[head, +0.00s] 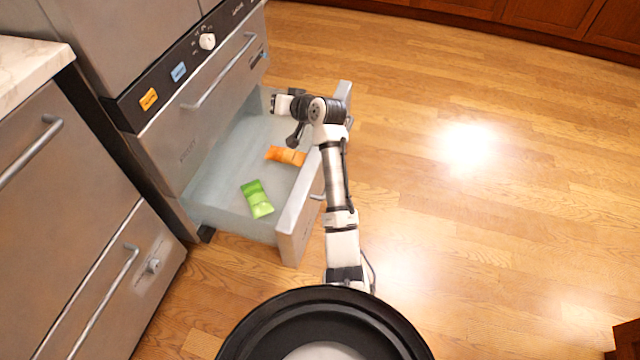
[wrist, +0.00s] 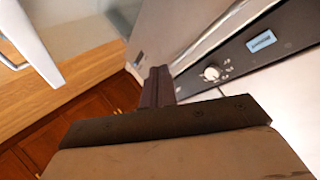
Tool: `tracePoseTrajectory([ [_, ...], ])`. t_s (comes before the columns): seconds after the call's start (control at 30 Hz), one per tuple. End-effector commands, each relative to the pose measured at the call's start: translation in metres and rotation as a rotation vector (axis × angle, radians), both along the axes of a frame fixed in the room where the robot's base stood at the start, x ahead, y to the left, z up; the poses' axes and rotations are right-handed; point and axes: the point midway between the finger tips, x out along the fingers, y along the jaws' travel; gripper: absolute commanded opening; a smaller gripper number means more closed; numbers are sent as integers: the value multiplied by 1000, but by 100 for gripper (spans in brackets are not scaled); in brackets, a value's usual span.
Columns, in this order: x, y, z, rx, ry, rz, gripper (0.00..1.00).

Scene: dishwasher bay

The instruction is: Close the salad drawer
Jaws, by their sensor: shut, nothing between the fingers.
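The salad drawer (head: 296,215) stands pulled out low in the steel appliance. Its front panel faces right, with a bar handle on its outer face. A green packet (head: 257,198) and an orange packet (head: 286,156) lie on its pale floor. My arm reaches across the drawer front, and my gripper (head: 275,104) is over the drawer's far part, pointing left toward the appliance. In the wrist view my gripper's dark fingers (wrist: 157,84) are together and empty, beside the steel face. The drawer's front (wrist: 32,38) shows at that view's upper left. Whether my gripper touches the drawer is unclear.
Above the drawer is a closed steel front with a long handle (head: 220,72) and a control panel with a white knob (head: 207,41). A steel unit with a marble top (head: 28,62) stands at left. Wooden floor (head: 500,220) to the right is clear. Wooden cabinets (head: 540,14) line the back.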

Motion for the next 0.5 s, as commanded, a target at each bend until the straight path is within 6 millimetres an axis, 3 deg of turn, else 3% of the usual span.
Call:
tracePoseTrajectory([
  [0.03,-2,-49,-51,22,146,-28,0],
  [0.1,-19,-103,-104,76,336,-35,0],
  [0.2,-55,-163,-158,185,553,-27,0],
  [0.33,-98,-210,-193,316,721,0,0],
  [0.5,-123,-231,-207,398,798,27,0],
])
